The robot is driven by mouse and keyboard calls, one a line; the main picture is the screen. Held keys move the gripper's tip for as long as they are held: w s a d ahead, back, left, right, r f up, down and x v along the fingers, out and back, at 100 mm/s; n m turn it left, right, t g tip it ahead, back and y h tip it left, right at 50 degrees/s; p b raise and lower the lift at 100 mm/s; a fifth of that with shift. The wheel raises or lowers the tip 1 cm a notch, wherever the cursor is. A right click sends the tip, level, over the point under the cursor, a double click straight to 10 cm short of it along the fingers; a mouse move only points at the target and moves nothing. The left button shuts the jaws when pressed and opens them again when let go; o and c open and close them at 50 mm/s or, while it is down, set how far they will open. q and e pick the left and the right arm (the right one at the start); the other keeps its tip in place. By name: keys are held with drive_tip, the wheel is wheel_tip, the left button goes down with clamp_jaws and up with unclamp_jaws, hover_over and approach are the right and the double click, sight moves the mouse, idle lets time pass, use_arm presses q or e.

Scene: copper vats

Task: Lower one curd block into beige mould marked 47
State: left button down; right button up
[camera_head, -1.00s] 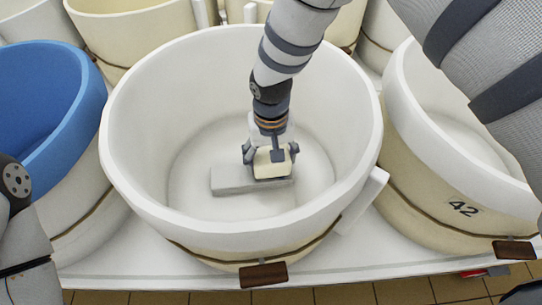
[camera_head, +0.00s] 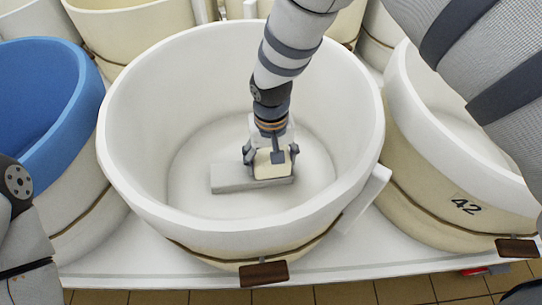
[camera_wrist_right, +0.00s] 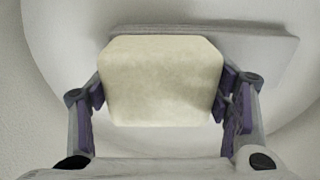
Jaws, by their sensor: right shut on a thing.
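My right gripper (camera_head: 271,155) reaches down inside the large central mould (camera_head: 125,185), white inside with a beige lower outer wall. No number shows on this mould. The gripper is shut on a pale cream curd block (camera_head: 272,168), low near the mould's floor. In the right wrist view the curd block (camera_wrist_right: 160,82) sits between the two fingers (camera_wrist_right: 162,105), one on each side. A flat grey slab (camera_head: 230,181) lies on the mould floor beside and under the block. I cannot tell whether block and slab touch. My left gripper is out of view.
A mould marked 42 (camera_head: 466,206) stands close on the right. A blue-lined mould (camera_head: 55,150) stands on the left. Cream moulds (camera_head: 130,35) crowd the back. The central mould's high rim surrounds my right forearm. A white handle (camera_head: 365,200) sticks out at its right.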

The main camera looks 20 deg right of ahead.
drive_tip(key=shift+f, duration=0.2)
drive_tip(key=o, duration=1.5)
drive_tip(key=shift+o, duration=0.2)
